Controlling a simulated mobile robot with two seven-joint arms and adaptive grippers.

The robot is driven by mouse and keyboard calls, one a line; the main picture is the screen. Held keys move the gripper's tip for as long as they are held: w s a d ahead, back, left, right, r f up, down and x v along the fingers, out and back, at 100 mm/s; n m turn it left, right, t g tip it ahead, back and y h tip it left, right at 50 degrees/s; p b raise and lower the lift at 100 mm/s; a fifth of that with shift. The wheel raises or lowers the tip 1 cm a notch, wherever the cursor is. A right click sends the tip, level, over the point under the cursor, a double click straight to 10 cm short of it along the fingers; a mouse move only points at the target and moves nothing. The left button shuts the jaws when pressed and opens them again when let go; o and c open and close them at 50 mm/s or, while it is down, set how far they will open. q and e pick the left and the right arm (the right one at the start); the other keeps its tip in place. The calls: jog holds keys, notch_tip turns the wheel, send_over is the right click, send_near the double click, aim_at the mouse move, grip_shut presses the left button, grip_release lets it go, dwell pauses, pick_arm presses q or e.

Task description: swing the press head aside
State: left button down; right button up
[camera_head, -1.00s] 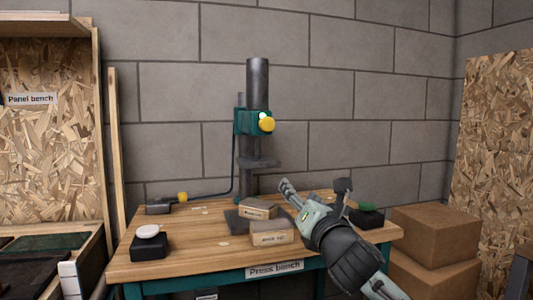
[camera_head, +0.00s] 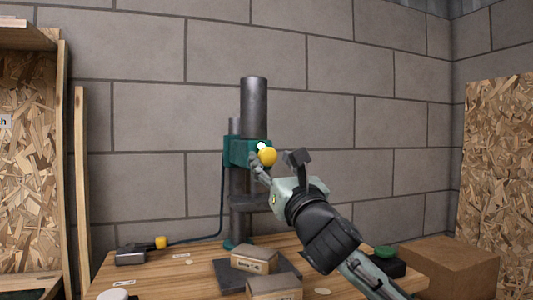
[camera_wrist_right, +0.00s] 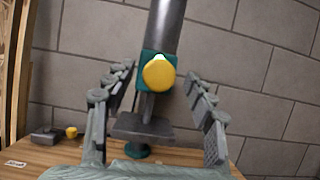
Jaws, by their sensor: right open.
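The press stands at the back of the wooden bench, with a dark vertical column and a teal press head (camera_head: 236,151). A yellow knob (camera_head: 267,156) is on the front of the head. My right gripper (camera_head: 276,160) is open and raised in front of the head, close to the knob. In the right wrist view the yellow knob (camera_wrist_right: 158,73) shows between the two spread fingers, a little beyond them; I see no contact. The teal head (camera_wrist_right: 151,62) is partly hidden behind the knob there. My left gripper is not in view.
A block wall is behind.

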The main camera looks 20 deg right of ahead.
aim_at(270, 158)
jog(key=shift+x, duration=1.7)
jog(key=shift+c, duration=0.4)
grip_shut()
